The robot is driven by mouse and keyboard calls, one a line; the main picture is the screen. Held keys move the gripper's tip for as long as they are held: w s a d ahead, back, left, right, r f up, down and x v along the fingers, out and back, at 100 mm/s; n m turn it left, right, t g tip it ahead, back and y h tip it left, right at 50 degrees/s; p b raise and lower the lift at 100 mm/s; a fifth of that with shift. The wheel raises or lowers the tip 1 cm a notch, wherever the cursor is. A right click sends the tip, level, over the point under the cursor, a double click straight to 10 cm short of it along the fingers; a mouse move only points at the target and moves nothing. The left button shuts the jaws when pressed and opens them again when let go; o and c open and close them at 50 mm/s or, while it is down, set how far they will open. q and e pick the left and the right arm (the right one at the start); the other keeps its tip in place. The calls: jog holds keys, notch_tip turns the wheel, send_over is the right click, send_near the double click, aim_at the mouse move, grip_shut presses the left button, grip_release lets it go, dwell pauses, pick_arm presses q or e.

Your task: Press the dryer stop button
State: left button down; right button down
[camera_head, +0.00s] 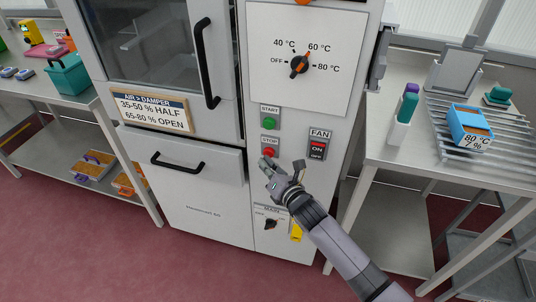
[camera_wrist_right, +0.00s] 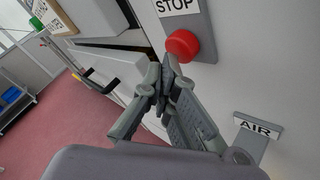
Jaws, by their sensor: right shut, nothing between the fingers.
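The dryer (camera_head: 205,215) is a tall grey cabinet with a control panel on its right part. The red stop button (camera_head: 269,153) sits under a STOP label, below the green start button (camera_head: 268,123). My right gripper (camera_head: 267,163) is shut and empty, its fingertips just below the stop button in the head view. In the right wrist view the red stop button (camera_wrist_right: 182,45) is just beyond the shut fingertips (camera_wrist_right: 166,66). I cannot tell whether they touch it. My left gripper is not in view.
A FAN switch (camera_head: 317,149) is right of the stop button. The temperature dial (camera_head: 299,65) is above. A drawer (camera_head: 185,165) stands slightly open at left. A table with a rack (camera_head: 475,150) and blue box (camera_head: 468,125) is at right. A yellow tag (camera_head: 296,232) hangs below.

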jog(key=shift+w+d+r, duration=0.1)
jog(key=shift+w+d, duration=0.05)
jog(key=shift+w, duration=0.4)
dwell(0.9)
jog(key=shift+s, duration=0.15)
jog(key=shift+s+a, duration=0.3)
jog(key=shift+s, duration=0.5)
jog(key=shift+p, duration=0.3)
jog(key=s, duration=0.1)
jog(key=s+a+p, duration=0.1)
jog(key=s, duration=0.2)
jog(key=shift+s+a+p, duration=0.25)
jog(key=shift+s+p, duration=0.05)
jog(key=shift+s, duration=0.1)
